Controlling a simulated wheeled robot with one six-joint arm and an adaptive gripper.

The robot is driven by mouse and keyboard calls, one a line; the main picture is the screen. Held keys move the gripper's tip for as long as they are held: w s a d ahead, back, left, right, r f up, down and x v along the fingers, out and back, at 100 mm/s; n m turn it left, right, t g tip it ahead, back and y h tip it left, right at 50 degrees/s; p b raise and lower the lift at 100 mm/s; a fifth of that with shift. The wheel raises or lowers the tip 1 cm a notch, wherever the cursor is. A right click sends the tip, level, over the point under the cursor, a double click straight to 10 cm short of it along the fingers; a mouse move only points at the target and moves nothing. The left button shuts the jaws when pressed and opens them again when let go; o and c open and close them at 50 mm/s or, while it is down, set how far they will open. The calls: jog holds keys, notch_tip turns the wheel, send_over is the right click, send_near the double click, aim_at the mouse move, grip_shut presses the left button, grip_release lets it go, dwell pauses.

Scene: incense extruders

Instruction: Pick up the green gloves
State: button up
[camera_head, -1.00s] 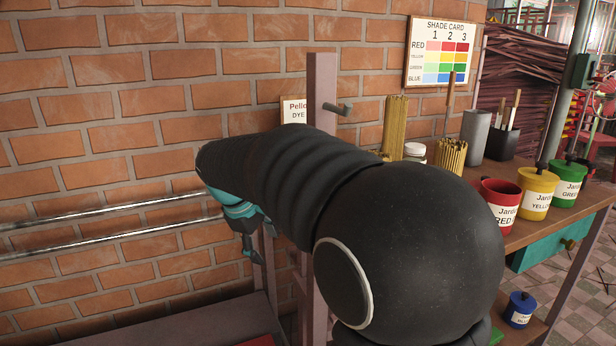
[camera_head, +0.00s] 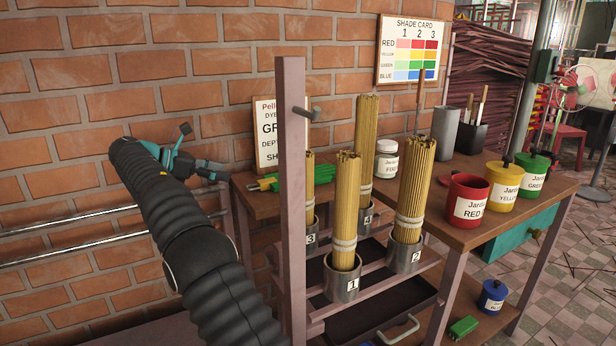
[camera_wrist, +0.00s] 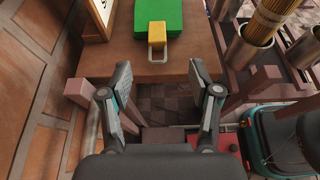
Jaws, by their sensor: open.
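The green gloves (camera_head: 285,180) lie on the back-left wooden tabletop, behind the purple post that partly hides them. In the wrist view a flat green shape (camera_wrist: 158,15) with a yellow block and metal loop (camera_wrist: 157,38) at its near edge lies on the tabletop at top centre; it seems to be the gloves, cut off by the frame's top. My gripper (camera_head: 202,150) is open and empty, left of the gloves near the brick wall. In the wrist view its spread fingers (camera_wrist: 158,78) point toward the table edge, short of the green shape.
A sign (camera_head: 267,135) leans on the wall behind the gloves. The purple post (camera_head: 291,220) and a rack with numbered cups of yellow sticks (camera_head: 345,215) stand to the right. Metal rails (camera_head: 90,245) run along the wall. Jars (camera_head: 467,200) stand on the right bench.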

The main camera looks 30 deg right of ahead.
send_near(264, 181)
jog(key=x, duration=0.3)
jog(key=shift+s+d+r, duration=0.2)
jog(key=shift+s+d, duration=0.1)
jog(key=shift+d, duration=0.1)
jog(key=shift+w+f+x, duration=0.1)
jog(key=shift+f+x, duration=0.05)
jog(key=shift+x, duration=1.35)
jog(key=shift+w+f+x, duration=0.15)
jog(key=shift+x, duration=1.4)
jog(key=shift+a, duration=0.15)
grip_shut()
